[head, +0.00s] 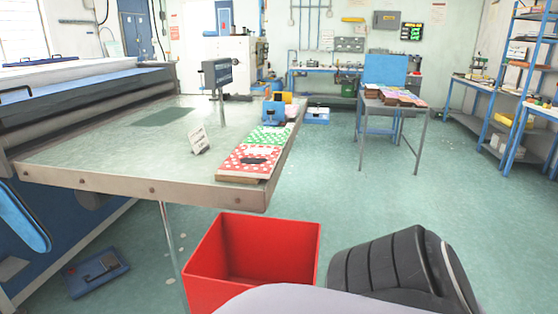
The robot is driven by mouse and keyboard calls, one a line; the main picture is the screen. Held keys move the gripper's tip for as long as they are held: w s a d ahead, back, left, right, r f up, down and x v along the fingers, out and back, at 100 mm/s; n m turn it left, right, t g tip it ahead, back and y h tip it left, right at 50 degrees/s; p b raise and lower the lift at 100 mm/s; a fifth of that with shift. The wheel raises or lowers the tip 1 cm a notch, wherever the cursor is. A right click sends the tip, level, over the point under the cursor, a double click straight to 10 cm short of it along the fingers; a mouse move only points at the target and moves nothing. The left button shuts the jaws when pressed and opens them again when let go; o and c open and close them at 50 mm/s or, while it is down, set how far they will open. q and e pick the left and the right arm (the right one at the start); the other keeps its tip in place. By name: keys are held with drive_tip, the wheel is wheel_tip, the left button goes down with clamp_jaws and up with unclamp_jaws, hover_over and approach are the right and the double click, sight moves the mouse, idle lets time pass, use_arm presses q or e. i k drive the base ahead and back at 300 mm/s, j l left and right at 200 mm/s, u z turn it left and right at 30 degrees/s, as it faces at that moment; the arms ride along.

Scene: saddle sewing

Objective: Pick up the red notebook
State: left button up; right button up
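A flat red item with white polka dots (237,158), which looks like the red notebook, lies near the front right corner of the large work table (95,165). It has a dark oval mark and a pale patch on top. A similar green item with white dots (270,136) lies directly behind it. Neither of my grippers is in view, so nothing shows of what they hold.
An open red bin (205,258) stands on the floor before the table corner. A black ribbed object (385,272) is at the lower right. A small white sign (198,139) stands left of the red item.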

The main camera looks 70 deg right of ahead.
sight(249, 162)
drive_tip(key=z, duration=2.05)
